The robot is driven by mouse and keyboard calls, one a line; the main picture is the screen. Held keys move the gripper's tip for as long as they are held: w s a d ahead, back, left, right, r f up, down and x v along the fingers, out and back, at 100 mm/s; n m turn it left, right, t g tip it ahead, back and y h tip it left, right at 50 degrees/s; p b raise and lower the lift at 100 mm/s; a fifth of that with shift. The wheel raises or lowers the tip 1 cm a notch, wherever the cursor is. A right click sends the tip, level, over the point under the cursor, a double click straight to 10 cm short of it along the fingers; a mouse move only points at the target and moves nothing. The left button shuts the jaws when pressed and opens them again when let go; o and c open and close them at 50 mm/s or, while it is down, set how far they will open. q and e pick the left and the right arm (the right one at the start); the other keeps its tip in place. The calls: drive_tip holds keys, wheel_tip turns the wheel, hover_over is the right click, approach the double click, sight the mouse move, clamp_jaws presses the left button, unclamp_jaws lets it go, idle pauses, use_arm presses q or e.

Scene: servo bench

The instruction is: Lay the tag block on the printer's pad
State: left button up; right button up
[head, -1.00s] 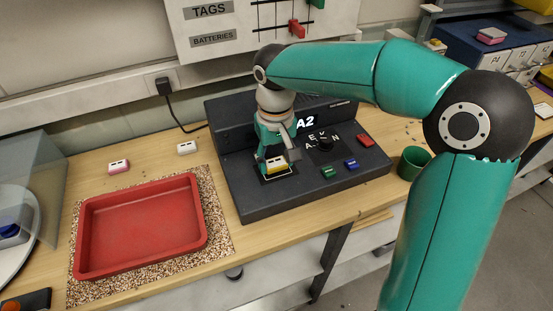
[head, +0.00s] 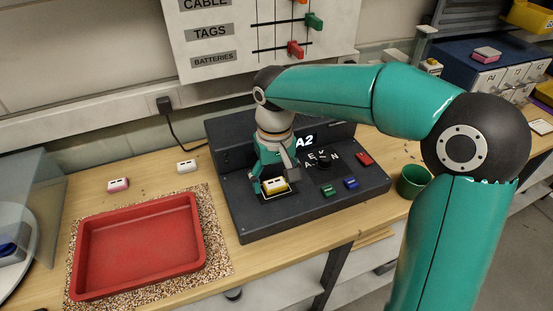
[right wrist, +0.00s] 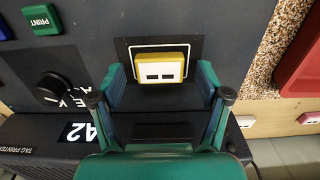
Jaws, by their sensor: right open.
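In the right wrist view the block (right wrist: 160,68) sits inside the white outline on the dark pad (right wrist: 125,47). My right gripper (head: 273,180) is over the pad; its fingers (right wrist: 160,85) are open on either side of the block, with gaps between. The tag printer (head: 230,170) is a dark console with an A2 display. My left gripper is not in view.
A red tray (head: 140,245) lies on a speckled mat at the left. A pink-and-white block (head: 118,185) and a white block (head: 187,166) are behind it. A green cup (head: 412,181) stands right of the printer. A dial and coloured buttons are beside the pad.

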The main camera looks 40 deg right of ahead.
sight(275, 184)
wheel_tip(275, 184, up, 12)
drive_tip(key=p, duration=0.1)
drive_tip(key=shift+f, duration=0.15)
idle(0.6)
